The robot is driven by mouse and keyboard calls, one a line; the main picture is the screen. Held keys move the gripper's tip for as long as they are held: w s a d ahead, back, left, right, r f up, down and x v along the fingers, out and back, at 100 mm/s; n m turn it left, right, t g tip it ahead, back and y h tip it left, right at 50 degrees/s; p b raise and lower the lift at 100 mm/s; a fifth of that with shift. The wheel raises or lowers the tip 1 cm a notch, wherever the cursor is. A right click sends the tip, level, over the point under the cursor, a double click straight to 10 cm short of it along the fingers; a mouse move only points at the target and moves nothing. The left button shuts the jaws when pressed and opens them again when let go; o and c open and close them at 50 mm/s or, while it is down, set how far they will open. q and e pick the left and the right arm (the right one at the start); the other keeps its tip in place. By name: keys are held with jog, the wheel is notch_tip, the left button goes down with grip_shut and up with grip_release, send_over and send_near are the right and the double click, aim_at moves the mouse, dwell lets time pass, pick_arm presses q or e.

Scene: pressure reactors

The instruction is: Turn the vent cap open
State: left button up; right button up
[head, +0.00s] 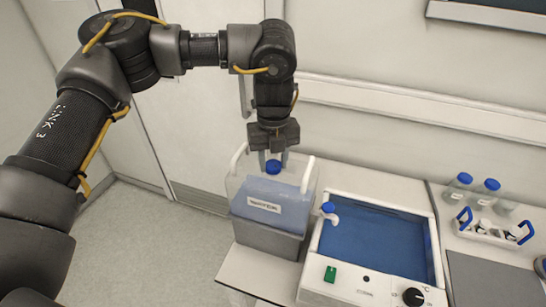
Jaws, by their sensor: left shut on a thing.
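A blue vent cap (273,168) sits on top of a translucent box-shaped container (262,189) with a white label and white side handles. My left gripper (273,159) points straight down over the container, with a finger on each side of this cap, shut on it. The fine contact and how far the cap is turned are too small to tell. A second blue cap (328,207) is on a white spout at the left rim of the blue bath. My right gripper is not in view.
The container stands on a grey base (265,235) at the bench's left end. To its right is a bath (372,240) with a green switch and black knob. Further right are blue-capped bottles (487,190) and a white tray with blue handles (492,236).

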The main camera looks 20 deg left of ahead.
aim_at(273, 164)
pick_arm(q)
jog(key=n+p, duration=0.1)
jog(key=n, duration=0.5)
jog(key=shift+r, duration=0.1)
jog(key=n+p, duration=0.1)
jog(key=n, duration=0.4)
jog(key=shift+n, duration=0.3)
dwell(0.3)
jog(key=o, duration=1)
notch_tip(273, 164, up, 11)
jog(key=shift+f+b, duration=0.2)
jog(key=shift+b, duration=0.7)
jog(key=shift+a, duration=0.1)
